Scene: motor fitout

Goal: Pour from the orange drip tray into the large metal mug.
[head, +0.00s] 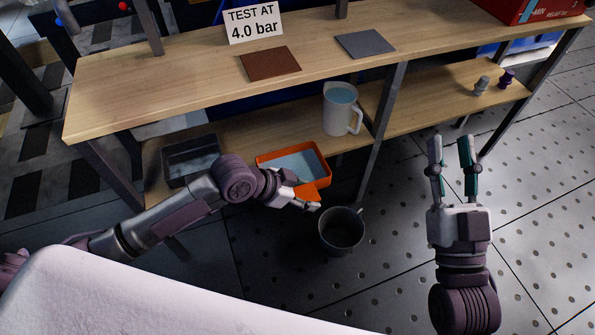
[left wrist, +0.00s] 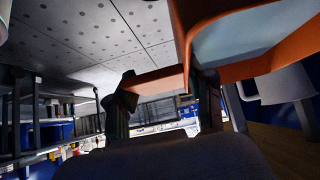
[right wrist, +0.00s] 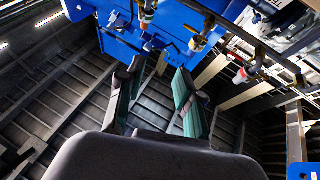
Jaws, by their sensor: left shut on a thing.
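The orange drip tray (head: 325,158) holds pale blue liquid and looks about level at the front edge of the lower shelf. My left gripper (head: 312,200) is shut on the tray's front tab. The left wrist view shows the orange tray (left wrist: 258,72) close up, with its tab between the fingers of my left gripper (left wrist: 160,92). The large metal mug (head: 342,232) stands upright on the floor below and right of the tray. Its inside looks dark. My right gripper (head: 451,150) is open and empty, right of the mug; its parted fingers (right wrist: 158,88) show in the right wrist view.
A white pitcher (head: 341,112) with blue liquid stands on the lower shelf (head: 240,135) behind the tray. A dark tray (head: 190,158) is left of it. A shelf post (head: 379,135) rises behind the mug. The floor at right is clear.

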